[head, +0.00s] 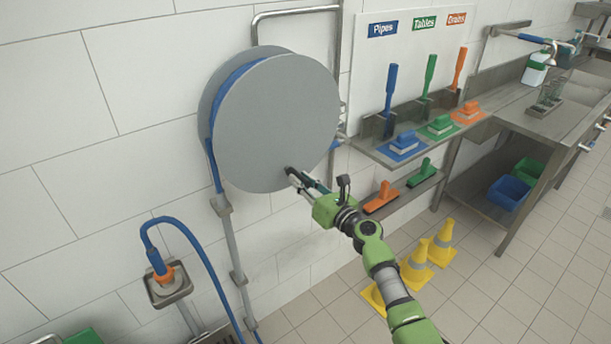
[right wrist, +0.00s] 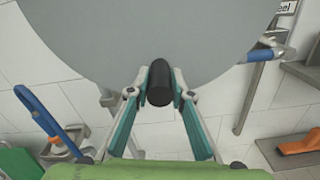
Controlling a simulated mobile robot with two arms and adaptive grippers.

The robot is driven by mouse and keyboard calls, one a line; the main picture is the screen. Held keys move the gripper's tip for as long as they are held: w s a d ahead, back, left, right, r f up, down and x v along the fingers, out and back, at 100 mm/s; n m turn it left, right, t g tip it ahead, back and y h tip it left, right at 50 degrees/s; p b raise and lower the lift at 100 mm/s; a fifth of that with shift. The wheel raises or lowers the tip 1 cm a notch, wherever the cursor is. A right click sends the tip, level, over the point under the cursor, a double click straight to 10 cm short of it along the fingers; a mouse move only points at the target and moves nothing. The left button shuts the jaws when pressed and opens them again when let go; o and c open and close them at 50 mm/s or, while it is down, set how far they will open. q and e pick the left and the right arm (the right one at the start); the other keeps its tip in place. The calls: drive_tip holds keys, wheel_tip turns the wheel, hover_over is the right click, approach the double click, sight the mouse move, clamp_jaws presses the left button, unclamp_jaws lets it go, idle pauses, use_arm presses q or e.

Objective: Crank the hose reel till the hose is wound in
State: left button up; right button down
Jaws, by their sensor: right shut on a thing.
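The hose reel (head: 275,125) is a large grey disc on the white tiled wall, with blue hose wound behind its front plate. The blue hose (head: 212,165) runs down from the reel's left side. My right gripper (head: 292,174) is at the lower part of the disc, shut on the black crank handle (right wrist: 158,83). In the right wrist view the two fingers (right wrist: 156,98) press on both sides of the handle, with the grey disc behind it. My left gripper is not in view.
A blue hose end with an orange collar (head: 163,273) sits in a metal holder at the lower left. A shelf with coloured brushes (head: 437,127) is right of the reel. Yellow cones (head: 417,264) stand on the floor beyond my right arm. A steel bench (head: 545,120) is at the right.

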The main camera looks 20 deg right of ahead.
drive_tip(key=shift+a, duration=0.15)
drive_tip(key=c, duration=1.8)
unclamp_jaws()
drive_tip(key=shift+s, duration=0.2)
drive_tip(key=v, duration=1.1)
drive_tip(key=shift+s, duration=0.35)
